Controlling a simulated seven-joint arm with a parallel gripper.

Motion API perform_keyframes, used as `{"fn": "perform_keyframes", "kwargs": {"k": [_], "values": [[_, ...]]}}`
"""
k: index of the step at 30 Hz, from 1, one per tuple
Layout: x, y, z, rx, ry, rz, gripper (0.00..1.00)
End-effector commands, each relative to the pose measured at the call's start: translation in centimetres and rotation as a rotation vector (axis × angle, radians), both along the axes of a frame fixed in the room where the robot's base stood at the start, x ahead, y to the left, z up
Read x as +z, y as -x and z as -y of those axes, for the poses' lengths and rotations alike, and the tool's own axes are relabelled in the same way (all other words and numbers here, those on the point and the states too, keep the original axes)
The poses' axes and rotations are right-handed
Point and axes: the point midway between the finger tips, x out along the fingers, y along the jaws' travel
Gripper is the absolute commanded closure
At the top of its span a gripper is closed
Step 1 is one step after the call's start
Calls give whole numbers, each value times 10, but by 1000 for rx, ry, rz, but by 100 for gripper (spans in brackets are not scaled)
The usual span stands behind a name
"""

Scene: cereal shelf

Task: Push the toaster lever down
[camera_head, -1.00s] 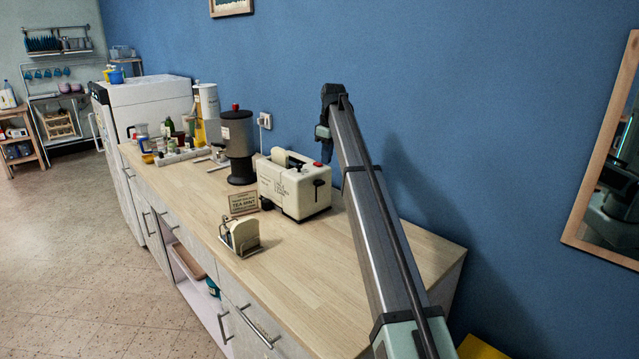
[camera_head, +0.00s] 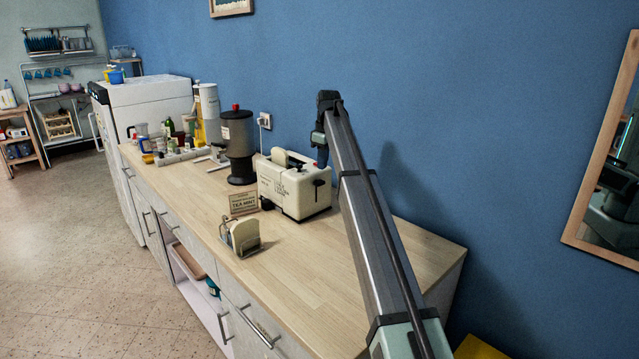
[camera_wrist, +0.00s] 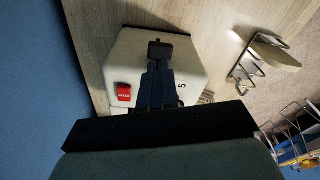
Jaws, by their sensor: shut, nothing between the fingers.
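The cream toaster (camera_head: 290,200) stands on the wooden counter, with its dark lever (camera_head: 318,182) on the end facing right. In the wrist view the toaster (camera_wrist: 192,60) fills the middle, and the dark lever (camera_wrist: 160,46) shows just beyond my fingertips. My gripper (camera_head: 322,164) is shut and empty, pointing down just above the lever. In the wrist view my gripper's fingers (camera_wrist: 158,70) line up with the lever and cover part of the toaster's end. I cannot tell whether the fingertips touch the lever.
A holder with bread slices (camera_head: 242,236) and a small sign (camera_head: 243,202) stand in front of the toaster. A dark dispenser (camera_head: 238,148) stands to its left. The counter (camera_head: 310,275) is clear at the front right.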

Motion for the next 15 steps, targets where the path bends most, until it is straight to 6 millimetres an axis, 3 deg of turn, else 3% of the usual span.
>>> {"fn": "perform_keyframes", "kwargs": {"k": [9,15], "values": [[-35,-1,-3,0,0,0,100],[-44,-2,-4,0,0,1,100]]}}
